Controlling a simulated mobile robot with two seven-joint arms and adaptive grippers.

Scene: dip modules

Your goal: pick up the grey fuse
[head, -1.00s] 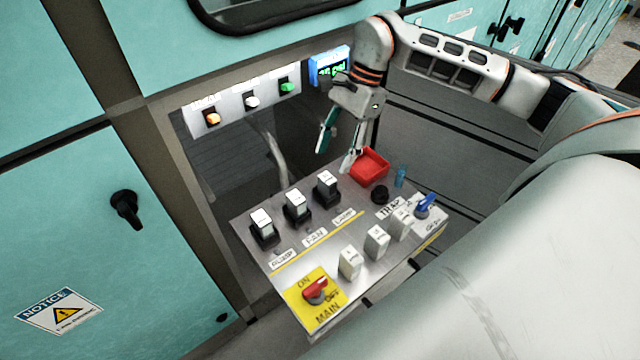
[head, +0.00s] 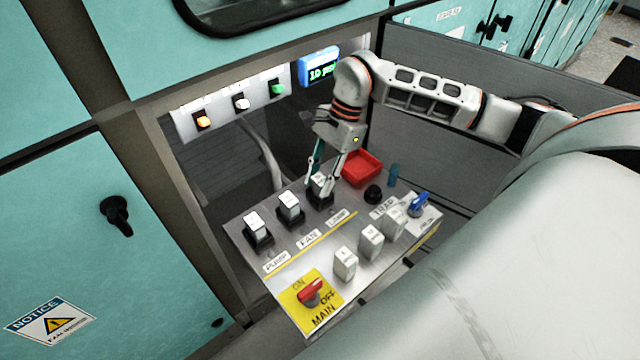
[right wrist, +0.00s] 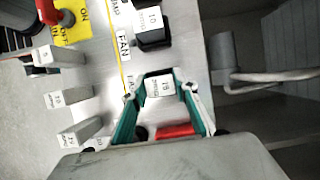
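Three pale grey-white fuses stand upright in black sockets along the back of the sloped panel, above the PUMP, FAN and LAMP labels. My right gripper (head: 320,190) is at the LAMP fuse (head: 319,181), one finger on each side of it. In the right wrist view this fuse (right wrist: 160,87) stands between the green-padded fingers, with small gaps beside it; the gripper (right wrist: 160,95) looks open. The FAN fuse (head: 289,201) and PUMP fuse (head: 255,224) are to its left. Which fuse is the grey one is hard to tell by colour. My left gripper is not in view.
Several loose pale fuses (head: 345,263) stand at the panel's front near the TRAY label (head: 384,209). A red bin (head: 362,168), black knob (head: 373,193), blue switch (head: 418,204) and red MAIN switch (head: 310,292) are on the panel. A blue display (head: 320,67) hangs behind.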

